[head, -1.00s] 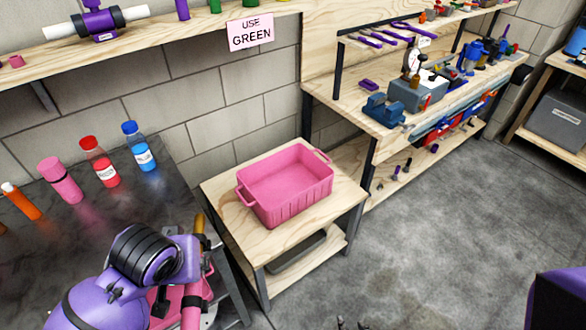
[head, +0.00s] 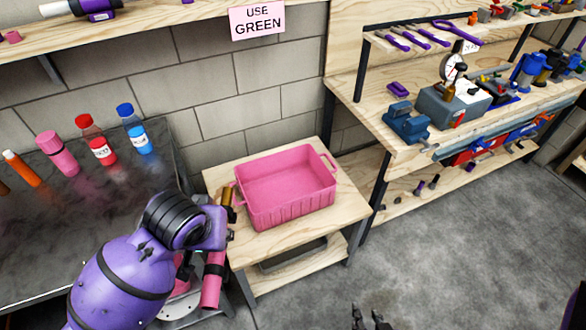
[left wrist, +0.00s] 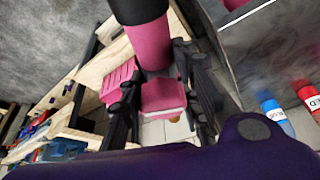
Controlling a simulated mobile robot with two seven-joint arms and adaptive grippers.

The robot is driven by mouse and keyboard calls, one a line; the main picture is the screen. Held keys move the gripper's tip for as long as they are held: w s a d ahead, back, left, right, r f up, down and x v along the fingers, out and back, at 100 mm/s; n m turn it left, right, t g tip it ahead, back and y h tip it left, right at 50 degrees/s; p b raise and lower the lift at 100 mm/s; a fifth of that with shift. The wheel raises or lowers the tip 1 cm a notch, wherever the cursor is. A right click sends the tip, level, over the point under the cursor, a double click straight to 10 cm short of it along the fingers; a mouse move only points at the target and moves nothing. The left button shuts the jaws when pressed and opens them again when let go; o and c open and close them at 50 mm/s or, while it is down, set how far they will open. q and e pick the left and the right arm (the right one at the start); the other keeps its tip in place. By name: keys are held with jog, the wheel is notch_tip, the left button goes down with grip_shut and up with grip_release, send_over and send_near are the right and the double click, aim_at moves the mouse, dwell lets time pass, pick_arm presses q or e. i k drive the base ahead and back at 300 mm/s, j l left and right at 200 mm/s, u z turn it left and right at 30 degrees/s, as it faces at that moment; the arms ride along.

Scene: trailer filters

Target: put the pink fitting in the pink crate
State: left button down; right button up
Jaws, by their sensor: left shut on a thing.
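The pink fitting (head: 212,284), a pink tube with a black band, is held by my left arm, left of the crate. In the left wrist view the fitting (left wrist: 152,42) sits between the dark fingers of my left gripper (left wrist: 163,98), which is shut on it. The arm hides much of it in the head view. The empty pink crate (head: 285,183) stands on a small wooden table; its ribbed wall shows in the left wrist view (left wrist: 118,82). My right gripper (head: 370,320) shows at the bottom edge, its dark fingers apart, empty.
A dark metal table (head: 90,215) at left holds several bottles, including a red one (head: 97,142) and a blue one (head: 136,132). The small wooden table (head: 330,215) has a lower shelf. A workbench with a blue vise (head: 407,122) stands at right. A sign (head: 257,20) reads "USE GREEN".

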aim_at(280, 184)
jog(key=i+l+u, duration=0.2)
jog(key=i+l, duration=0.7)
jog(key=i, duration=0.35)
jog(key=j+u, duration=0.05)
